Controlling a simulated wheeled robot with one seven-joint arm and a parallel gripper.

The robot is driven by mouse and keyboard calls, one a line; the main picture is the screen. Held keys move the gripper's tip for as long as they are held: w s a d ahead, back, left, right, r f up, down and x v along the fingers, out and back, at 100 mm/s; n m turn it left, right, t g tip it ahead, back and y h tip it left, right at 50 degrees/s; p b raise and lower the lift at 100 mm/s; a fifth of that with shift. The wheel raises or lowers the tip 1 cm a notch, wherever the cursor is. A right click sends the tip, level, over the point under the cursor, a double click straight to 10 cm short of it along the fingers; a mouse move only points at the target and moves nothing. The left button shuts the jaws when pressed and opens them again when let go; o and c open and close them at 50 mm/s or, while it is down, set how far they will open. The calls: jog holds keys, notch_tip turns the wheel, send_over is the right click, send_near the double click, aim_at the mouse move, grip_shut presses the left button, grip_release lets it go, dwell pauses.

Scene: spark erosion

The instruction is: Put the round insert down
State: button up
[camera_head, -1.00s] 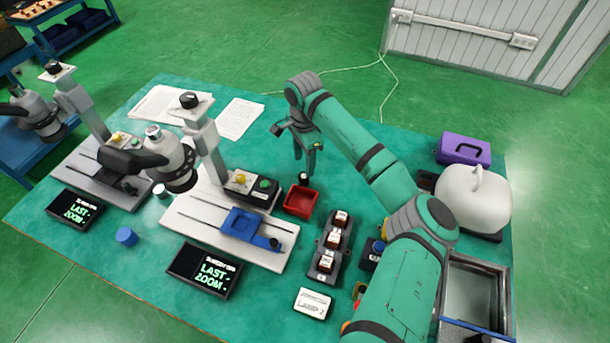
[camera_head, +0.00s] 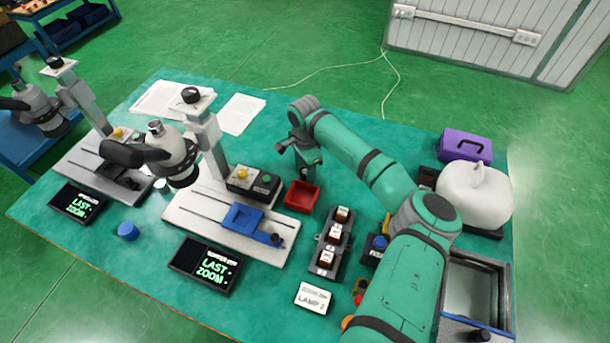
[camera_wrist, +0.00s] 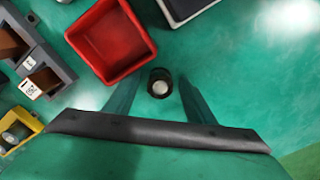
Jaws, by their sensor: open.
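The round insert (camera_wrist: 159,83) is a small dark cylinder with a pale round centre. In the wrist view it appears upright against the green bench top, just outside the red tray (camera_wrist: 153,47). My gripper (camera_wrist: 158,90) is open, with one finger on each side of the insert and a visible gap on both sides. In the head view my gripper (camera_head: 304,166) points down behind the red tray (camera_head: 301,196). I cannot make out the insert clearly there. Whether its base touches the bench is hard to tell.
A dark rack (camera_head: 329,245) with several labelled blocks stands in front of the tray. A microscope base with a blue fixture (camera_head: 243,219) is to the left. A white-covered machine (camera_head: 475,193) and a purple case (camera_head: 464,147) are to the right. Bare bench lies behind the tray.

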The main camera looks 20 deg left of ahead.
grip_shut()
jog(key=shift+w+d, duration=0.1)
jog(key=shift+w, duration=0.05)
jog(key=shift+r, duration=0.1)
